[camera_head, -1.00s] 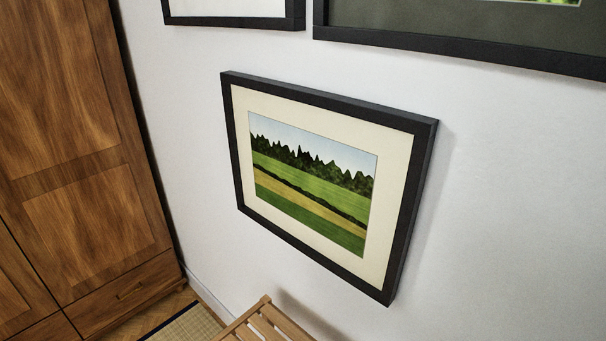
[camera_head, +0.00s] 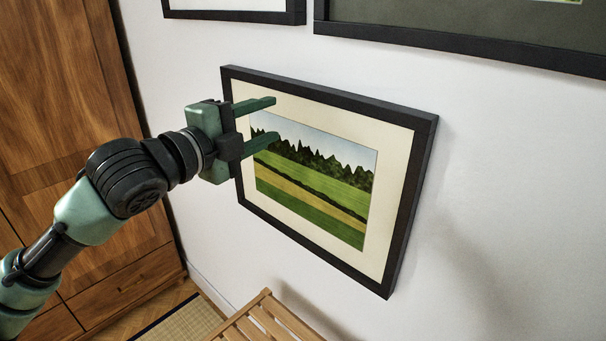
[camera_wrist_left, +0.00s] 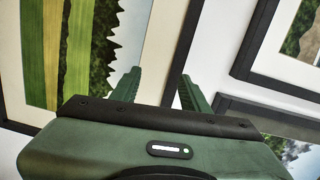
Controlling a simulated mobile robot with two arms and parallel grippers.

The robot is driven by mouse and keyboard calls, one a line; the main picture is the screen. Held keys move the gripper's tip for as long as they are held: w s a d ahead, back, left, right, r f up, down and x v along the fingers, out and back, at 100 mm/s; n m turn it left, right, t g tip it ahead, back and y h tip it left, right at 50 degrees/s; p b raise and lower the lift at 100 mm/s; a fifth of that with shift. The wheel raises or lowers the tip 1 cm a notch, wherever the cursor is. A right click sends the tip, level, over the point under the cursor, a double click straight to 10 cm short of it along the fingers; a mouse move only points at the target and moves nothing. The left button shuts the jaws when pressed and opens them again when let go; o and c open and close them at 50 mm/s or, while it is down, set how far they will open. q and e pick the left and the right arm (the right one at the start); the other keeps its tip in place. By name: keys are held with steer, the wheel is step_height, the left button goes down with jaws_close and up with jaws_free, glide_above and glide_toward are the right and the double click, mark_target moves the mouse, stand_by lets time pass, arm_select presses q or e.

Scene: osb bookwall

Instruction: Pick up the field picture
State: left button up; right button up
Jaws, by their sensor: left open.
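The field picture (camera_head: 310,188) hangs on the white wall, in a black frame with a cream mat around green and yellow fields and dark trees. In the left wrist view it (camera_wrist_left: 72,45) fills the left side, turned on its side. My left gripper (camera_head: 274,119) is open and empty, in front of the picture's upper left part in the head view. Its fingers cover a bit of the frame's left side and the mat. In the wrist view the fingertips (camera_wrist_left: 160,82) lie near the frame's edge. I cannot tell whether they touch it. My right gripper is not in view.
Two other black-framed pictures hang above, one at the upper left (camera_head: 235,14) and a larger one at the upper right (camera_head: 460,42). A slatted wooden seat (camera_head: 265,318) stands below. A wooden cabinet (camera_head: 75,130) is at the left. The wall right of the picture is bare.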

mark_target(298, 89)
arm_select(q)
steer(key=shift+m, duration=0.5)
steer(key=w+d+r+p, duration=0.1)
steer(key=w, duration=0.1)
steer(key=w+d+r+p, duration=0.1)
steer(key=d, duration=0.1)
steer(key=w+d+r+p, duration=0.1)
steer(key=w, duration=0.1)
steer(key=shift+w+d+p, duration=0.3)
steer(key=shift+w+p, duration=0.05)
steer(key=shift+w+d+f, duration=0.1)
steer(key=shift+w, duration=0.1)
steer(key=shift+s, duration=0.1)
jaws_close()
stand_by(0.4)
steer(key=shift+r+h, duration=0.25)
steer(key=shift+h, duration=0.05)
